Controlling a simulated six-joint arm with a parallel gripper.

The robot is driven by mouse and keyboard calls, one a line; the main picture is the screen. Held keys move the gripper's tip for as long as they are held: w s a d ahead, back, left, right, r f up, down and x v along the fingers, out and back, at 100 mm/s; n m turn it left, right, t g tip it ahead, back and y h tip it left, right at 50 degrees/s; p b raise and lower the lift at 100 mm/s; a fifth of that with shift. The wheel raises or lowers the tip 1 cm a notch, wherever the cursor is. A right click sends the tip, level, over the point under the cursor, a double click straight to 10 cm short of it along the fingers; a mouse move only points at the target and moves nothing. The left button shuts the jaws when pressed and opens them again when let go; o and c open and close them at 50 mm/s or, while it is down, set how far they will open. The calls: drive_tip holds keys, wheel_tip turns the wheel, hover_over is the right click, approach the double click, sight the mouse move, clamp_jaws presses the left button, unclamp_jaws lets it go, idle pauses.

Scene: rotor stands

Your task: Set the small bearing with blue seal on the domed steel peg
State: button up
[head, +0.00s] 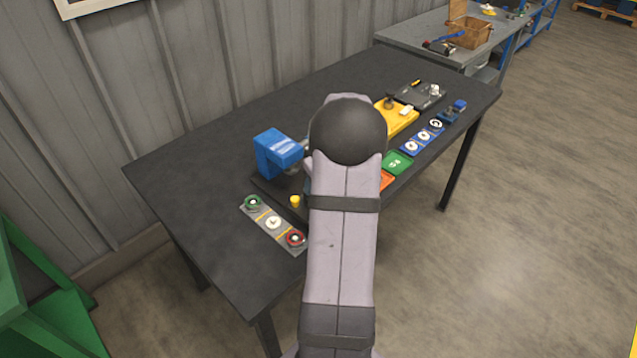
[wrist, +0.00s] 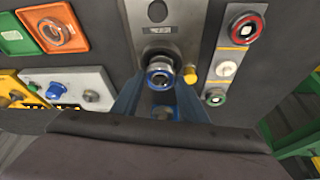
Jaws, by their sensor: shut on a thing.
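The small bearing with blue seal (wrist: 160,77) shows in the wrist view between the tips of my gripper (wrist: 160,88), whose blue fingers are shut on it. The bearing is over the lower part of a grey metal plate (wrist: 180,40). A rounded steel piece shows at the bearing's middle; I cannot tell whether it is the domed peg or part of the bearing, nor whether the bearing touches a peg. In the head view my arm hides the gripper, bearing and most of the plate.
A yellow post (wrist: 190,72) stands close right of the bearing. A strip with red, white and green rings (head: 273,223) lies nearby. A blue machine (head: 277,153) stands behind. Orange (wrist: 52,48) and green (head: 397,163) plates lie along the table (head: 190,190), which is clear at left.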

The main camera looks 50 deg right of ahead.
drive_tip(key=shift+f+b, duration=0.9)
drive_tip(key=shift+b, duration=0.45)
idle(1.7)
idle(0.4)
drive_tip(key=o, duration=1.7)
drive_tip(key=shift+c, duration=0.2)
wheel_tip(320, 180, up, 8)
drive_tip(key=p, duration=0.5)
drive_tip(key=shift+m, duration=0.3)
